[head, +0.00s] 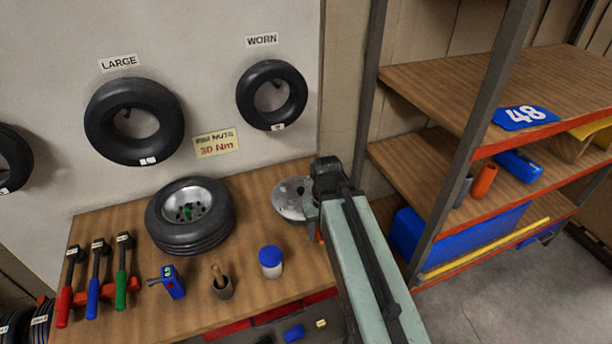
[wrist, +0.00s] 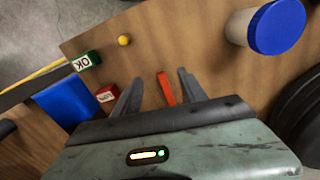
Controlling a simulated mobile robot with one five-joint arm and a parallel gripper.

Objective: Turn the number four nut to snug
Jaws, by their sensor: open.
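A wheel (head: 165,234) with a black tyre and silver rim (head: 202,194) lies flat on the wooden bench. Something green (head: 188,212) shows at its hub; nut numbers are too small to read. My gripper (wrist: 158,88) is open in the wrist view, over the bench. A thin red-orange piece (wrist: 166,88) shows between the fingers, and I cannot tell how far below them it is. In the head view the end of my arm is right of the wheel, beside a grey metal disc (head: 286,200); the fingertips are hidden there.
Red, blue and green-handled tools (head: 93,288) lie at the bench's left. A blue device (head: 174,284), a mortar-like cup (head: 222,287) and a blue-lidded jar (head: 271,264) stand before the wheel. A sign (head: 216,142) reads 30 Nm. Shelves (head: 470,90) stand right.

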